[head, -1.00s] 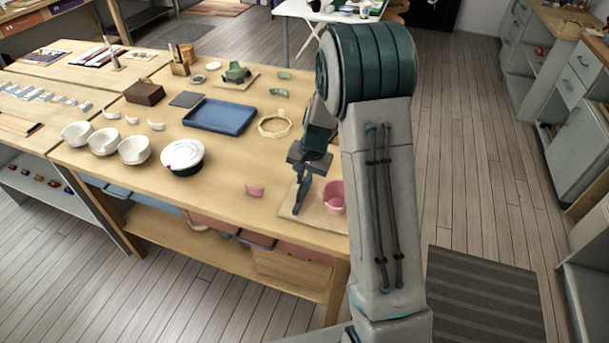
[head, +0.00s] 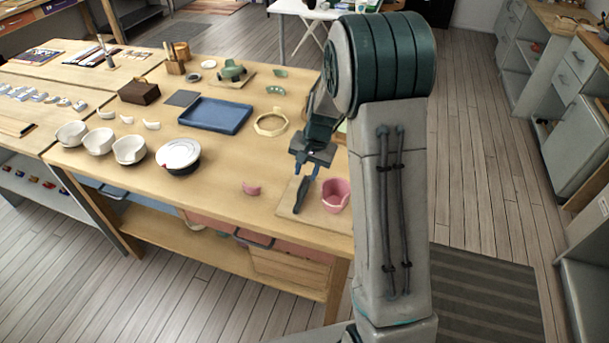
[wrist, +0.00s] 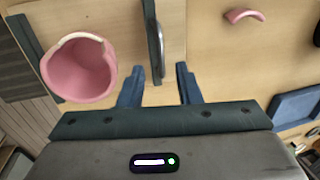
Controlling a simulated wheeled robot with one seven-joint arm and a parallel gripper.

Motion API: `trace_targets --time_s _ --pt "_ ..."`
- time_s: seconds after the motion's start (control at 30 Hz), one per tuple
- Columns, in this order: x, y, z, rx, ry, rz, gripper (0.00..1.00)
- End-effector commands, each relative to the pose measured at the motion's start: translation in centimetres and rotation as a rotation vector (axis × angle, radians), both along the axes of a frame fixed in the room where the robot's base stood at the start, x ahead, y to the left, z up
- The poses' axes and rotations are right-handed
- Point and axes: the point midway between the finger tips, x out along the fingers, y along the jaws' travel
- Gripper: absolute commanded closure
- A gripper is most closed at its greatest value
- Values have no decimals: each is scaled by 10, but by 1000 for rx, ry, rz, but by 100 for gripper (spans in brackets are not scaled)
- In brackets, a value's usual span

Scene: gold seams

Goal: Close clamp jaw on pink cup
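The pink cup (head: 335,198) stands upright on a wooden board (head: 318,220) near the table's front right corner. Its rim has a notch, seen in the wrist view (wrist: 82,72). The dark clamp jaw (head: 300,194) stands left of the cup, with a visible gap. In the wrist view the jaw (wrist: 152,30) is a narrow bar with a metal handle-like piece, apart from the cup. My gripper (head: 307,168) is above the jaw. Its blue fingers (wrist: 160,84) are open, one to each side of the bar's near end in the picture. I cannot tell the height gap.
A second dark strip (wrist: 27,38) lies on the cup's other side. A pink shard (head: 251,189) lies left of the board. A blue tray (head: 215,115), an octagonal wooden ring (head: 270,125) and white bowls (head: 129,150) are farther left and back. Bare tabletop surrounds the shard.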

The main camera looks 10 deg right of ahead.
Motion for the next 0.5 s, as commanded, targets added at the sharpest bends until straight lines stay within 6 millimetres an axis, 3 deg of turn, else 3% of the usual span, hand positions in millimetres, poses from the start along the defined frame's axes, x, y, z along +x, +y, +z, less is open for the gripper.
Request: trace_targets --time_s 0.3,0.5 --pt "-6 -12 73 -1 -7 0 69" --pt "-9 -16 101 1 -4 0 69"
